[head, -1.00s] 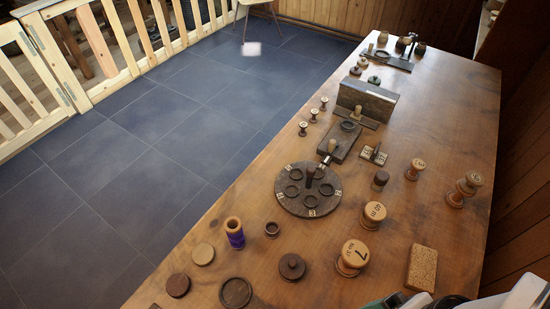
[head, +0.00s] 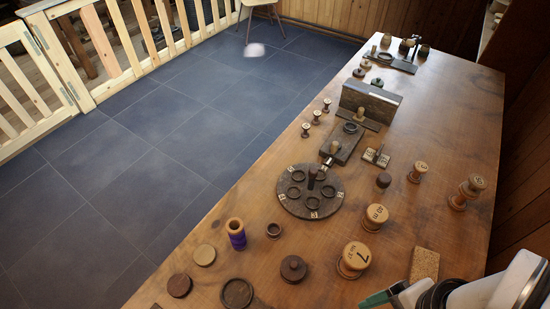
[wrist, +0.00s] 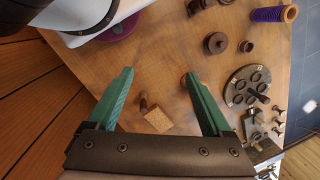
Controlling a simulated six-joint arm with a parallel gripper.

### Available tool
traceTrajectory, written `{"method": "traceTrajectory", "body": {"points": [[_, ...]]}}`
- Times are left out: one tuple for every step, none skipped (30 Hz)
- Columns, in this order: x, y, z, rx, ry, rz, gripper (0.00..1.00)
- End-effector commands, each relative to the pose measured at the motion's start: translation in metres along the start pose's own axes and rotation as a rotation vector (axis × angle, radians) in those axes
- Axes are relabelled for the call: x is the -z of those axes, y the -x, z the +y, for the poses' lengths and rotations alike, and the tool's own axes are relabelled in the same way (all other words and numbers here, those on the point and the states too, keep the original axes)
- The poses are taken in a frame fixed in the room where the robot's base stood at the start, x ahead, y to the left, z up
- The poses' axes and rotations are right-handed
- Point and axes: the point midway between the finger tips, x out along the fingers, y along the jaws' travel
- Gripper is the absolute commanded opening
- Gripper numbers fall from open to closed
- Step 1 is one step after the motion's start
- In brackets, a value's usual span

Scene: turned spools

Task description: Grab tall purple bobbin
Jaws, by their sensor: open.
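The tall purple bobbin (head: 237,239) stands upright near the table's left edge in the head view, with a tan wooden top and purple thread below. In the wrist view the bobbin (wrist: 268,14) is at the top right corner, well outside the jaws. My gripper (wrist: 158,78) is open and empty, its two green fingers spread apart above the table. In the head view only part of my gripper (head: 383,297) shows at the bottom edge, far right of the bobbin.
A round dark dial (head: 310,207) sits behind. Numbered spool 7 (head: 354,260) and a cork block (head: 424,264) are nearer my gripper.

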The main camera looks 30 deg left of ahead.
Motion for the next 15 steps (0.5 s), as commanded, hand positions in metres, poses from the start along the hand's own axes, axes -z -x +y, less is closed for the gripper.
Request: {"method": "traceTrajectory", "body": {"points": [[0.008, 0.003, -0.020, -0.020, -0.055, -0.006, 0.84], [0.013, 0.005, -0.038, -0.034, -0.114, -0.003, 0.84], [0.019, 0.005, -0.067, -0.055, -0.207, 0.005, 0.84], [0.020, 0.002, -0.092, -0.068, -0.284, 0.016, 0.84], [0.018, -0.003, -0.119, -0.079, -0.364, 0.028, 0.84], [0.011, -0.012, -0.154, -0.088, -0.468, 0.048, 0.84], [0.002, -0.021, -0.179, -0.091, -0.542, 0.064, 0.84], [-0.009, -0.031, -0.202, -0.093, -0.616, 0.079, 0.84], [-0.027, -0.045, -0.229, -0.089, -0.704, 0.097, 0.84], [-0.041, -0.056, -0.247, -0.085, -0.764, 0.109, 0.84], [-0.055, -0.066, -0.261, -0.080, -0.819, 0.120, 0.84], [-0.073, -0.079, -0.277, -0.072, -0.881, 0.131, 0.84], [-0.084, -0.086, -0.285, -0.066, -0.921, 0.137, 0.84], [-0.094, -0.093, -0.292, -0.061, -0.953, 0.142, 0.84], [-0.104, -0.100, -0.298, -0.055, -0.988, 0.146, 0.84]]}}
